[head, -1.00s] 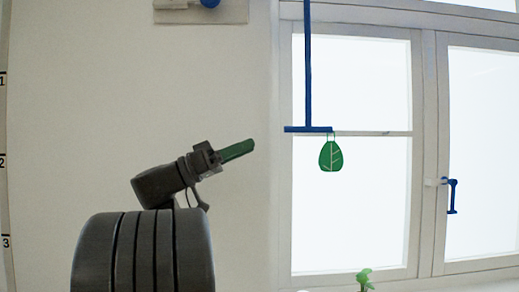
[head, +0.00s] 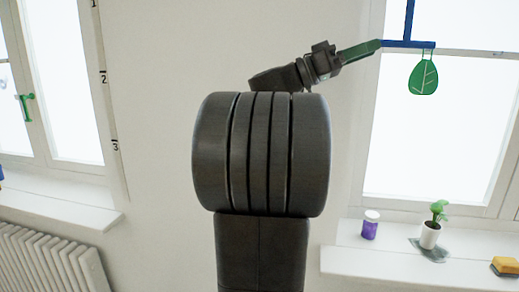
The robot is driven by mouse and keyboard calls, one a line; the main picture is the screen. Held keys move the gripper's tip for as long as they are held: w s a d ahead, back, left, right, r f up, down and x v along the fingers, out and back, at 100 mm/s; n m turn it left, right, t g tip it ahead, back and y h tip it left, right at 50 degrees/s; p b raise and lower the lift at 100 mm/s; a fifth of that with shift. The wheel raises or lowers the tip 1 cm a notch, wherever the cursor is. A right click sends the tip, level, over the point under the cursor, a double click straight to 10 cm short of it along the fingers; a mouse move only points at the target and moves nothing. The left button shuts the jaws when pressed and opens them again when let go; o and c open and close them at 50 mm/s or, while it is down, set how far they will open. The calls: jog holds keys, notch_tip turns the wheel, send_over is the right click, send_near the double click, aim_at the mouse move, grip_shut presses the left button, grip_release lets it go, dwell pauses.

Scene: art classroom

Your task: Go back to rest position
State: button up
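My arm reaches up in the middle of the head view, and my gripper (head: 376,44) points right and slightly up from its end. Long green finger parts show from the side, one behind the other, so the gap between them is hidden. Their tip appears beside the left end of a blue bar (head: 408,44) in the picture; I cannot tell whether they touch.
The right window sill (head: 385,268) carries a purple jar (head: 370,225), a potted plant (head: 430,234) and a yellow sponge (head: 505,265). A radiator (head: 45,260) stands at the lower left, under another window sill (head: 60,212).

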aim_at(392, 43)
jog(key=p+x, duration=0.2)
jog(key=x, duration=0.4)
jog(key=shift+f, duration=0.65)
